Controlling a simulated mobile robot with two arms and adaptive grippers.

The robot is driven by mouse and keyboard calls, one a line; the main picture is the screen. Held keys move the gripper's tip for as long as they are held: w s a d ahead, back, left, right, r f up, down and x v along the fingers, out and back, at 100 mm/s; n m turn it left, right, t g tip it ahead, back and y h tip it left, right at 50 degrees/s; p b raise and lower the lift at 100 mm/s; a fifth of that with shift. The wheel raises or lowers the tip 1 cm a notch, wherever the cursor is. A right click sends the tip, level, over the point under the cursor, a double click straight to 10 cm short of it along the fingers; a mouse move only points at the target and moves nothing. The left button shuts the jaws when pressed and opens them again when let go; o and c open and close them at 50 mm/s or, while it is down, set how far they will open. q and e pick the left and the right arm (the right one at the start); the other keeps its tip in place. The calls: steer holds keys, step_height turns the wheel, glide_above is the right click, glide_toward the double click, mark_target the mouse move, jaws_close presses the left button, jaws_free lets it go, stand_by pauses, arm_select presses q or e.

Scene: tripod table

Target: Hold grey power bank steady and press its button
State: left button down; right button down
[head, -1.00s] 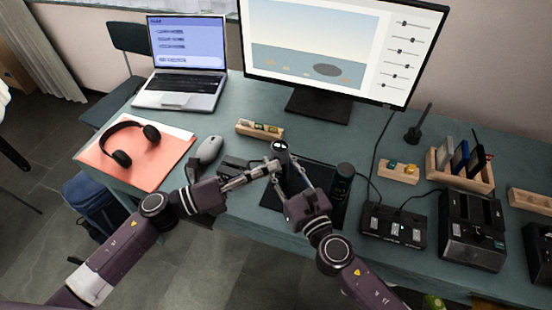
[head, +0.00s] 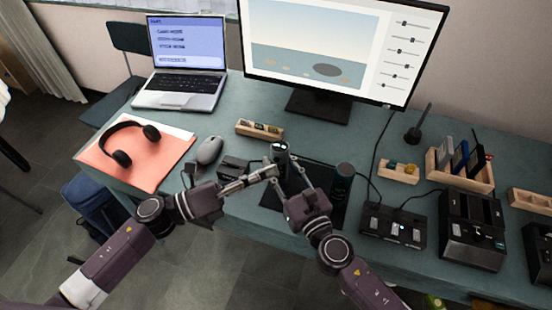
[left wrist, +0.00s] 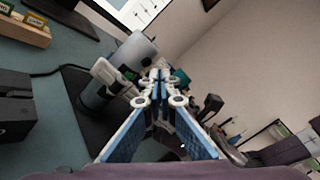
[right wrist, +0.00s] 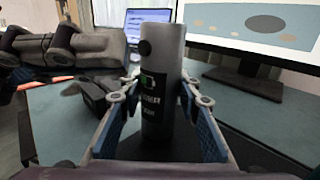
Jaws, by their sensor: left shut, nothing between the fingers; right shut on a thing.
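The grey power bank is an upright cylinder (head: 281,152) over the dark mat in the head view. In the right wrist view its body (right wrist: 160,85) shows a dark round button near the top, a small green-marked display and lettering. My right gripper (head: 287,176) is shut on it, with one finger on each side. My left gripper (head: 274,171) is shut and empty, close to the power bank on its left in the head view. In the left wrist view the left fingertips (left wrist: 160,78) are together beside the grey cylinder (left wrist: 138,52); whether they touch it cannot be told.
The dark mat (head: 325,172) lies beneath. A mouse (head: 209,150), wooden holder (head: 259,131), monitor (head: 330,50) and black docks (head: 394,226) surround the work area.

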arm_select(q)
steer(key=shift+s+a, duration=0.25)
steer(key=shift+s, duration=0.55)
steer(key=shift+s+a, duration=0.3)
steer(key=shift+s, duration=0.45)
steer(key=shift+s+a, duration=0.25)
steer(key=shift+s, duration=0.55)
arm_select(e)
steer(key=c, duration=1.4)
jaws_free()
steer(key=shift+o, duration=0.2)
